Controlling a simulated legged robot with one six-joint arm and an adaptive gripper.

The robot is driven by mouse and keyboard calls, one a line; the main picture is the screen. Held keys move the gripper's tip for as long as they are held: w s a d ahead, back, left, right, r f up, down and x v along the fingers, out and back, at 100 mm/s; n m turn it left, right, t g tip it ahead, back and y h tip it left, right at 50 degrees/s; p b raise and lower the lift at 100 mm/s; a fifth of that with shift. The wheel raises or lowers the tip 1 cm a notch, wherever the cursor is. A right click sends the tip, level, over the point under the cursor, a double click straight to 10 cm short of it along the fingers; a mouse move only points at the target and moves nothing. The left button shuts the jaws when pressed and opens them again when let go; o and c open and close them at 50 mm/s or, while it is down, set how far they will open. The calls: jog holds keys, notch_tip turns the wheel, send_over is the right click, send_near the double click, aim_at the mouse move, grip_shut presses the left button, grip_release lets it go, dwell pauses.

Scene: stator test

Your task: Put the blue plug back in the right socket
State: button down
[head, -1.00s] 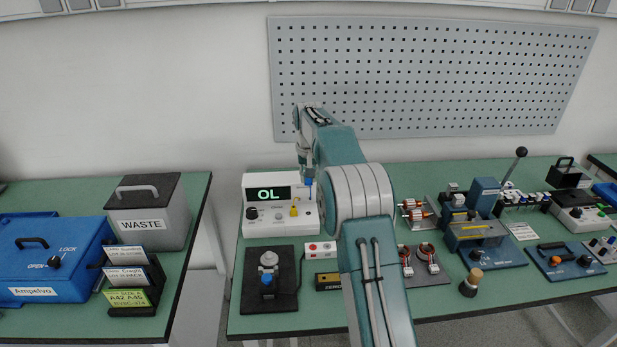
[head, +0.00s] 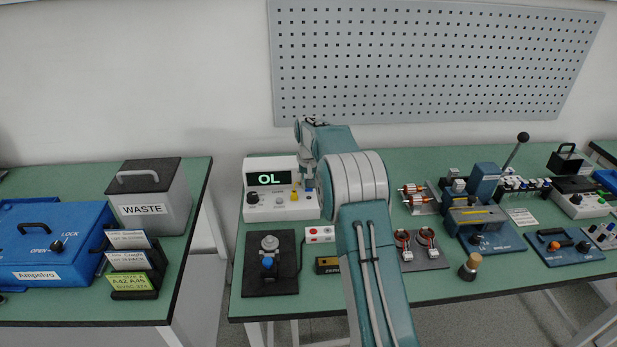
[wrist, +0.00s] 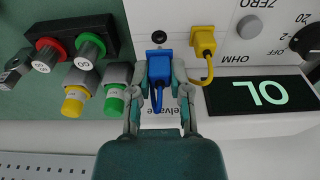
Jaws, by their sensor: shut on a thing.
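My gripper (wrist: 159,84) is shut on the blue plug (wrist: 159,66), one finger on each side. In the wrist view, which shows the meter upside down, the plug is at the meter's white panel (wrist: 183,14). A dark round socket (wrist: 158,37) shows just beyond the plug's end. Whether the plug's pin is inside any socket is hidden. A yellow plug (wrist: 203,42) sits in the panel beside it. In the head view the white meter (head: 266,205) reads OL, and the gripper (head: 309,185) is at its right side, partly hidden by my arm.
A black-based fixture (head: 270,280) stands in front of the meter. A perforated panel (head: 430,60) is on the wall behind.

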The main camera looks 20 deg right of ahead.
aim_at(309, 190)
jog(key=shift+f, duration=0.5)
jog(key=shift+f, duration=1.1)
dwell(1.4)
jog(key=c, duration=0.5)
grip_release()
jog(key=shift+r, duration=0.1)
notch_tip(309, 190, up, 12)
jog(key=s, duration=0.1)
jog(key=shift+s+a, duration=0.2)
jog(key=shift+a, duration=0.05)
dwell(0.4)
